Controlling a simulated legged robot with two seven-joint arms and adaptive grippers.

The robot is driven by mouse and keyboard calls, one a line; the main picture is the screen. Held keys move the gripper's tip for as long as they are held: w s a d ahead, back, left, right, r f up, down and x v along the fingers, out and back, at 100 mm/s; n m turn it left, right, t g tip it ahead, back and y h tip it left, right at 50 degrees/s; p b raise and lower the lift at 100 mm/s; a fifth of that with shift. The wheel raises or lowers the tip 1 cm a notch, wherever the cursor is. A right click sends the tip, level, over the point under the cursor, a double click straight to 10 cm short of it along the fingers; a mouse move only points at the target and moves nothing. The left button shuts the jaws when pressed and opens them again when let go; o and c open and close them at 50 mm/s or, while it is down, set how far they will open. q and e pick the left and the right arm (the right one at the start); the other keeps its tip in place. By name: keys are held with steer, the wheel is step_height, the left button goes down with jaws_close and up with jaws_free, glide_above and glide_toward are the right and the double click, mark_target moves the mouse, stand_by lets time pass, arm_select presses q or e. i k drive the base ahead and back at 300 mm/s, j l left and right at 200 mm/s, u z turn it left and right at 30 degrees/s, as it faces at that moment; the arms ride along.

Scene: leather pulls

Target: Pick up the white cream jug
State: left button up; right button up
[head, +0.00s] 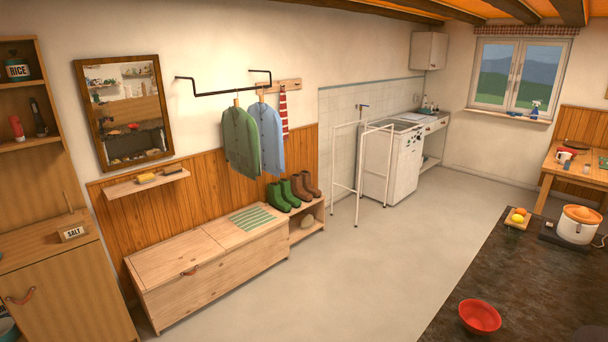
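I cannot pick out the white cream jug for certain. A small white vessel (563,157) stands on the wooden table (550,166) at the far right, among other small items. It is too small to tell whether it is a jug or a mug. Neither of my grippers is in view.
A dark counter (525,275) at lower right holds a red bowl (480,317), a white pot (577,226) and a small tray of fruit (518,218). A wooden bench (205,270) and a cupboard (60,295) line the left wall. The grey floor (400,240) between is clear.

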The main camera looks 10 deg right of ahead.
mark_target(565, 156)
steer(key=i+j, duration=0.5)
steer(key=i, duration=0.15)
steer(key=i+j, duration=0.5)
steer(key=i+l+z, duration=0.2)
steer(key=i+z, duration=0.95)
steer(key=i+j+z, duration=0.35)
steer(key=i, duration=0.15)
steer(key=l, duration=0.1)
